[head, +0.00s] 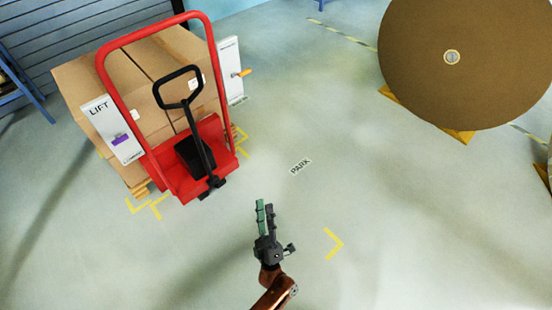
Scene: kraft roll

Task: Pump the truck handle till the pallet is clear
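The red pallet truck (183,177) stands at the upper left with a tall red hoop frame. Its black handle (198,135) has a loop grip at the top and leans up from the truck's base. Cardboard boxes (82,78) sit on a wooden pallet (138,187) behind the frame; whether the pallet touches the floor is hard to tell. My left gripper (265,205) is at the lower middle, well apart from the handle, to its lower right. Its two green-padded fingers show a narrow gap with nothing between them. My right gripper is out of view.
A white LIFT panel (111,128) with a purple lever and another panel (230,70) with an orange lever flank the truck. A large brown kraft roll (480,85) is at the upper right. The floor around the PARK label (300,166) is clear.

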